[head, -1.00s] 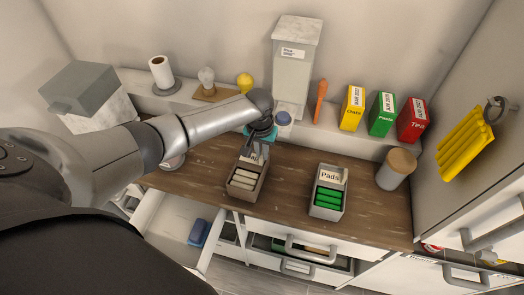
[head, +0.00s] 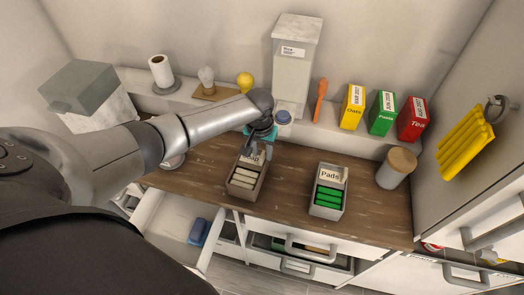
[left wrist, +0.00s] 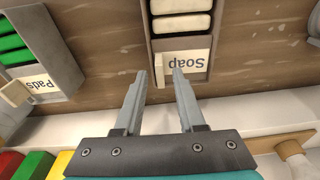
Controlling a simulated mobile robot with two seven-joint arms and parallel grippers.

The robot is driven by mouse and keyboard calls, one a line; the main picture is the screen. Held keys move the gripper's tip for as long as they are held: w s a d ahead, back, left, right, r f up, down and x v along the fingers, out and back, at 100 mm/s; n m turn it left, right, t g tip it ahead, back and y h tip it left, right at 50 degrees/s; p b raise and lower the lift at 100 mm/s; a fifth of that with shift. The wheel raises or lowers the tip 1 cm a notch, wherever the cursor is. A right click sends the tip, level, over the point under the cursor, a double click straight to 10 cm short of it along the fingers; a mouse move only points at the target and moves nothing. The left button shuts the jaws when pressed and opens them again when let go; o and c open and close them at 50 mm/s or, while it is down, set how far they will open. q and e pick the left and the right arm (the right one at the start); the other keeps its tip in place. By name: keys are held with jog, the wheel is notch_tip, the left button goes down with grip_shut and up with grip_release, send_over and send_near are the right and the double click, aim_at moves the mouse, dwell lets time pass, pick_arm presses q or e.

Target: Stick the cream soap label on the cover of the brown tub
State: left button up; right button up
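A brown tub (head: 246,181) holding several cream bars stands on the wooden counter. The cream label (head: 254,159), lettered "Soap", lies on the cover at the tub's far end, partly behind my fingers in the head view. In the left wrist view the label (left wrist: 187,62) looks flat on the cover, a little tilted to it. My left gripper (head: 257,150) is over that end of the tub. My right gripper is not in view.
A grey tub (head: 328,205) with a "Pads" label and green packs stands to the right. Behind are a tall container (head: 292,70), a blue-capped jar (head: 283,117) and yellow, green and red boxes. A lidded canister (head: 396,168) stands right. Open drawers are in front.

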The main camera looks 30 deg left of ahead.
pick_arm(q)
jog(key=shift+o, duration=0.3)
jog(key=shift+r, duration=0.1)
notch_tip(320, 180, up, 15)
jog(key=s+p, duration=0.1)
jog(key=shift+s+d, duration=0.15)
jog(key=shift+s, duration=0.25)
dwell(0.4)
